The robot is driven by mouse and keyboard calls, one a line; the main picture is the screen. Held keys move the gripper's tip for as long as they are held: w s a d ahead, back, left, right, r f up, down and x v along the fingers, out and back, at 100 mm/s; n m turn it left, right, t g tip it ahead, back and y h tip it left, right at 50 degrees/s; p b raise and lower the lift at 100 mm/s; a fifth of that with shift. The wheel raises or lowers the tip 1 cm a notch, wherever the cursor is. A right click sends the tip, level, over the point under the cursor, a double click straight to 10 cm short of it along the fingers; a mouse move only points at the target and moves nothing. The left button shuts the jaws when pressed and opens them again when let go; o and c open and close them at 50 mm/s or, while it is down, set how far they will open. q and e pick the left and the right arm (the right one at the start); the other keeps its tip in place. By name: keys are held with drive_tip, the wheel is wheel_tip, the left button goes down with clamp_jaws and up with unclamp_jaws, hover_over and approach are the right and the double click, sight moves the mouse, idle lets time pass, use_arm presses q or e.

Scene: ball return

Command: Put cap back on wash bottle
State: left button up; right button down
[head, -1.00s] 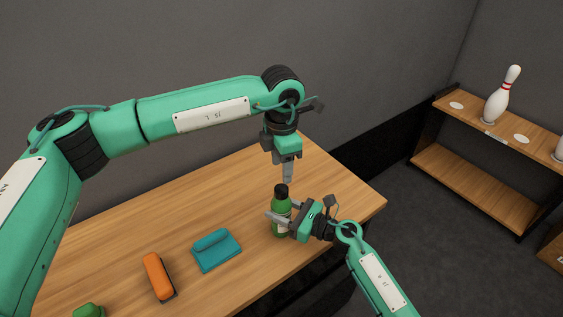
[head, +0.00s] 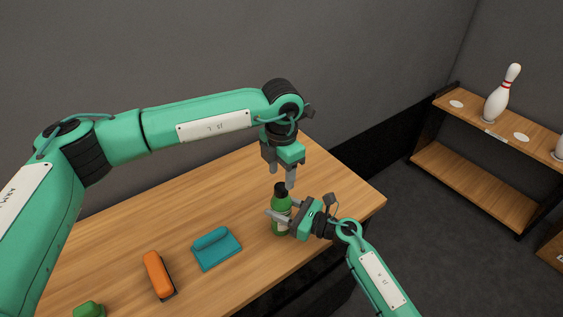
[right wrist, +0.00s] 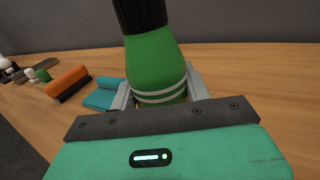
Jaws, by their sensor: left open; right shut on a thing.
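The green wash bottle (head: 281,217) stands upright on the wooden table near its right end. A black cap (head: 280,188) is on its top; its lower part also shows in the right wrist view (right wrist: 139,14). My right gripper (head: 279,220) is shut on the bottle's body, with one finger on each side in the right wrist view (right wrist: 160,92). My left gripper (head: 281,178) is open and points down at the cap from above, its fingers apart. I cannot tell whether the fingers touch the cap or how firmly the cap sits.
On the table (head: 190,205), a teal brush-like item (head: 216,249), an orange one (head: 159,275) and a green one (head: 89,310) lie to the left. A wooden shelf (head: 470,185) with a bowling pin (head: 503,95) stands at the right. The table behind the bottle is clear.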

sight(281, 187)
use_arm(q)
drive_tip(key=shift+f, duration=2.35)
drive_tip(key=c, duration=1)
drive_tip(key=shift+c, duration=0.2)
drive_tip(key=o, duration=1.2)
wheel_tip(281, 187, up, 12)
drive_tip(key=shift+r, duration=0.1)
